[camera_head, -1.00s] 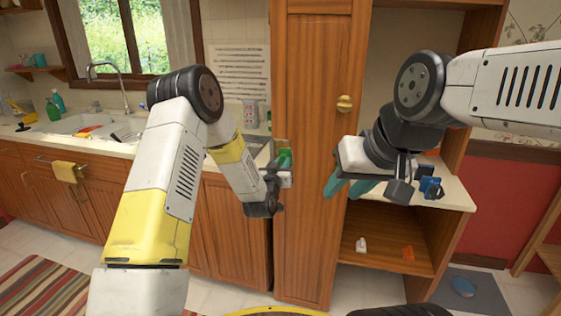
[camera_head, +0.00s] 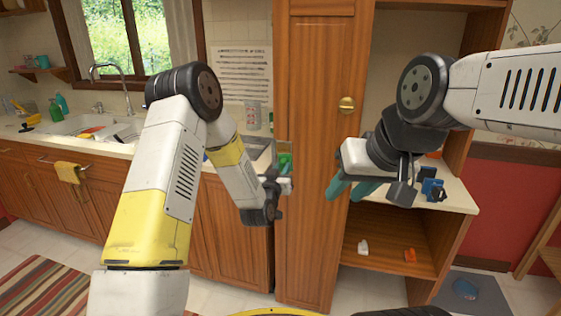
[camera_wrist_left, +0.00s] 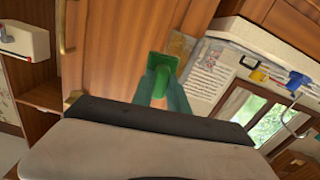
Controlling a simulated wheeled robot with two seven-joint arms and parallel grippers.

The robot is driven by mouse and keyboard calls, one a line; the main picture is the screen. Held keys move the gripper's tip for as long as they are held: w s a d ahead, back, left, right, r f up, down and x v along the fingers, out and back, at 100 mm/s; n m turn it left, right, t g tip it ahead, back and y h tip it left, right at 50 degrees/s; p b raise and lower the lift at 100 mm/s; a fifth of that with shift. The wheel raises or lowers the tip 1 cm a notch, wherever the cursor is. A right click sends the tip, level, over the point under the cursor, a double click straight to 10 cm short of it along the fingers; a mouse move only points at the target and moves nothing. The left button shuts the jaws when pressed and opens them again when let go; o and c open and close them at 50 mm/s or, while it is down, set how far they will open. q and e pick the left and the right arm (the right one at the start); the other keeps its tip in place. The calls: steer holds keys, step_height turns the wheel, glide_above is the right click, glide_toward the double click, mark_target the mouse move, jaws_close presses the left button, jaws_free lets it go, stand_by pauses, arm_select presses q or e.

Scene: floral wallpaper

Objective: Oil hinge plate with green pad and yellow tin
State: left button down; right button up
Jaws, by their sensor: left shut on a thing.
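The green pad (camera_head: 285,161) with its small handle is at the left edge of the tall wooden cabinet. It also shows in the left wrist view (camera_wrist_left: 160,71). My left gripper (camera_head: 284,172) is shut on its handle; its teal fingers show in the wrist view. The greyish hinge plate (camera_head: 283,147) is just above the pad, and shows beside it in the wrist view (camera_wrist_left: 181,46). I cannot tell whether they touch. My right gripper (camera_head: 352,188) is in front of the cabinet with its teal fingers apart and nothing seen between them. I cannot make out the yellow tin.
An open shelf unit at the right holds a blue object (camera_head: 432,189) on top, and a white and an orange object (camera_head: 410,255) below. A sink counter (camera_head: 75,148) is at the left.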

arm_select(q)
steer(key=w+a+f, duration=0.3)
steer(key=a+f, duration=0.2)
steer(key=a, duration=0.1)
steer(key=x, duration=0.6)
steer(key=shift+a, duration=0.2)
steer(key=shift+x, duration=1.15)
stand_by(0.5)
steer(key=shift+f, duration=0.1)
steer(key=shift+w+a, duration=0.1)
steer(key=shift+a, duration=0.05)
stand_by(1.4)
